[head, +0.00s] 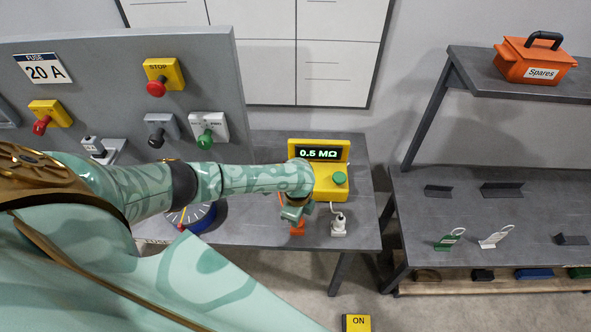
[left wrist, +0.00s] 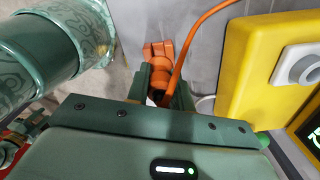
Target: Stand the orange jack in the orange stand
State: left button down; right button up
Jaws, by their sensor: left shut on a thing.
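My left gripper (head: 296,214) is over the table's front part, just left of the yellow meter, and points down. In the left wrist view its fingers (left wrist: 160,90) are shut on the ribbed orange jack (left wrist: 162,74), which has an orange cable (left wrist: 196,38) leading off it. A blocky orange piece (left wrist: 157,50), apparently the orange stand, shows right beyond the jack. In the head view orange (head: 298,229) shows below the fingertips, partly hidden by the gripper. I cannot tell whether the jack is seated in the stand. My right gripper is not in view.
The yellow meter (head: 330,183), reading 0.5 MΩ, stands close to the right of my gripper. A white plug (head: 338,226) with a cable stands to the right. A blue-rimmed dial (head: 196,220) lies left. The grey panel (head: 215,75) rises behind my arm.

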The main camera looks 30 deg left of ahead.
pick_arm(q)
jog(key=shift+f+b, duration=0.75)
jog(key=shift+f, duration=0.3)
jog(key=c, duration=1.1)
grip_release()
jog(key=shift+c, duration=0.2)
jog(key=shift+r, duration=0.1)
notch_tip(320, 180, up, 9)
jog(key=p, duration=0.9)
